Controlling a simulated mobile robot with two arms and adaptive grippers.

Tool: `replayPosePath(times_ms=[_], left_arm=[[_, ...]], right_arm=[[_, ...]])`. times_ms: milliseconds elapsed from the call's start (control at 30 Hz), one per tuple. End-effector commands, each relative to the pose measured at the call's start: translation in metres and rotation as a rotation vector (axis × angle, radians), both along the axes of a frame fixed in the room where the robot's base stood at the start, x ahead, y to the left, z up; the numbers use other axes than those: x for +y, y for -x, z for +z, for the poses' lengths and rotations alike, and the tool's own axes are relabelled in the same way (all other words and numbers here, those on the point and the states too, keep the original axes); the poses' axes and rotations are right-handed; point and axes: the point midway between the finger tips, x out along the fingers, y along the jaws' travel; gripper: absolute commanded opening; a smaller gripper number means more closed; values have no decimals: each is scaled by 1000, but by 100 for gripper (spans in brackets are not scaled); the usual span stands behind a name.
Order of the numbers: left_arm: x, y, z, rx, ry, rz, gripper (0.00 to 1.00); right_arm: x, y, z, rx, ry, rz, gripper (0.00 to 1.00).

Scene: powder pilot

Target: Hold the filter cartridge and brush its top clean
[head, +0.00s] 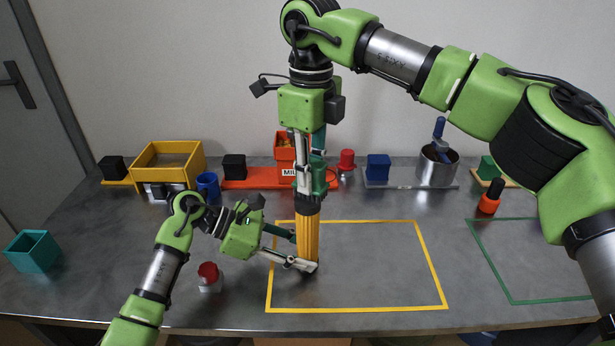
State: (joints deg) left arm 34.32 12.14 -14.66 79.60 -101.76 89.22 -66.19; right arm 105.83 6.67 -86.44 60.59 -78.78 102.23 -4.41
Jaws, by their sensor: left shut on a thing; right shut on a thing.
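The filter cartridge (307,238) looks like an upright yellow ribbed cylinder at the left part of the yellow-outlined area (390,308). My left gripper (304,254) reaches in from the left and is shut on its lower part. My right gripper (314,186) points straight down above it and is shut on what looks like a brush. The brush is mostly hidden by the fingers. A dark band (307,208) sits between the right fingers and the yellow ribs; I cannot tell whether it is bristles or the cartridge's top, nor whether they touch.
A small red-topped grey piece (209,277) stands left of the outline, near my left arm. A yellow box (168,160), a blue cup (208,186), an orange bin (286,155) and a metal pot (437,166) line the back. The outline's right side is clear.

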Motion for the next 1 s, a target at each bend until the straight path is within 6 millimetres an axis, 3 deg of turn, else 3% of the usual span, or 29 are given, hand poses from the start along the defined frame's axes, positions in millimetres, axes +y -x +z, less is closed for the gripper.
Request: replayPosePath(times_ms=[267, 633, 1000], left_arm=[[0, 0, 0, 0, 0, 0, 22], [0, 0, 0, 0, 0, 0, 22], [0, 0, 0, 0, 0, 0, 22]], right_arm=[[0, 1, -1, 0, 2, 0, 0], [10, 27, 1, 0, 1, 1, 0], [10, 26, 1, 0, 0, -2, 0]])
